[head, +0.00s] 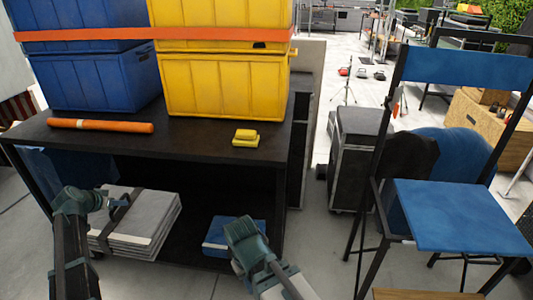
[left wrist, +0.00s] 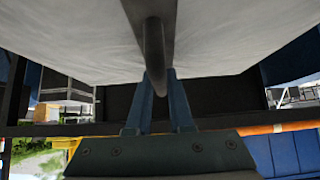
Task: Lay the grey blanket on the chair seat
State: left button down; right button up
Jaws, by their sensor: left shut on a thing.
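The grey blanket (head: 150,208) is a folded stack with a dark strap (head: 122,213) around it, low at the left side of the black table. My left gripper (head: 108,202) is shut on the strap's dark handle. In the left wrist view, its two blue fingers (left wrist: 156,98) close around the handle (left wrist: 153,55), with the pale blanket cloth (left wrist: 235,35) spread behind. I cannot tell whether the blanket rests on the lower shelf or hangs free. The chair's blue seat (head: 460,215) is at the right, bare. My right gripper (head: 240,238) is beside a blue folded item; its jaws are hidden.
The black table (head: 190,136) carries blue crates (head: 95,80), yellow crates (head: 222,82), an orange roll (head: 100,125) and a yellow block (head: 245,137). The blue folded item (head: 213,240) lies under it. A black case (head: 358,150) stands between table and chair. Floor in front of the case is clear.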

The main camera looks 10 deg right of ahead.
notch_tip(320, 180, up, 17)
jog(key=p, duration=1.5)
jog(key=shift+r, duration=0.15)
